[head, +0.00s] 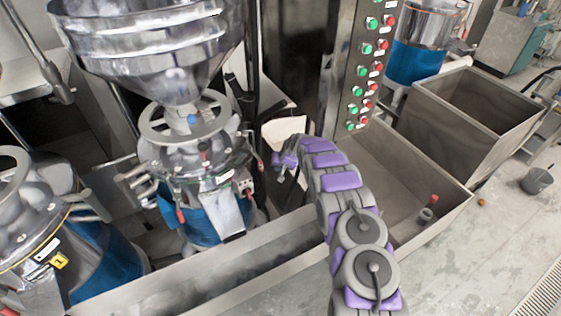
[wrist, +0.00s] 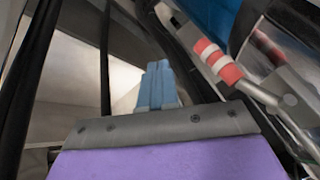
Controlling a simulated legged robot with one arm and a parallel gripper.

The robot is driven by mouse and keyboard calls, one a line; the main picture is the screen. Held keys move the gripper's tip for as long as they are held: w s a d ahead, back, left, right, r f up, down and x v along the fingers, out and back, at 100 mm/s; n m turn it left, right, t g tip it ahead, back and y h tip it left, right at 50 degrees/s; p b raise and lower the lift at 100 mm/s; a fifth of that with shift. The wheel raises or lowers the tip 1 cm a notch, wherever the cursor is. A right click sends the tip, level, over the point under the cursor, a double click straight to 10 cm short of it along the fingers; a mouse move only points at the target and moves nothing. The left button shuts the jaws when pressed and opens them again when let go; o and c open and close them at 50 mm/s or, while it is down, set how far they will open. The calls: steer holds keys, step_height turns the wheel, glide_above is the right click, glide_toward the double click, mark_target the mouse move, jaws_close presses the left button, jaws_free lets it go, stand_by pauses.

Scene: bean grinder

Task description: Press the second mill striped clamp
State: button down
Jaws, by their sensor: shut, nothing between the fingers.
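The striped clamp (wrist: 217,62), with red and white bands, shows in the wrist view at upper right, attached by a metal lever to the mill's side. My gripper (wrist: 158,85) has its blue fingers together, to the left of and apart from the clamp. The middle mill (head: 200,160) stands in the head view with a blue lower body and a handwheel on top. My gripper (head: 286,158) is at its right side. I cannot make out the striped bands clearly in the head view.
Another mill (head: 75,240) stands at left, and one more (head: 420,45) at the far right. A column of green and red buttons (head: 367,65) rises behind my arm. Metal troughs (head: 400,180) flank the arm. A bucket (head: 536,180) sits on the open floor at right.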

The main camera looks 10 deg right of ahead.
steer(key=shift+y, duration=0.7)
steer(key=shift+w+a+f+p, duration=0.2)
steer(key=shift+a+f+p, duration=0.15)
steer(key=shift+a+f, duration=0.5)
steer(key=shift+w+a+f+p, duration=0.15)
steer(key=shift+a+f+p, duration=0.2)
steer(key=shift+a+f, duration=0.5)
steer(key=shift+a, duration=0.1)
steer(key=shift+r, duration=0.15)
steer(key=p+v, duration=0.3)
steer(key=v, duration=1.4)
steer(key=shift+s, duration=0.35)
steer(key=shift+f, duration=0.25)
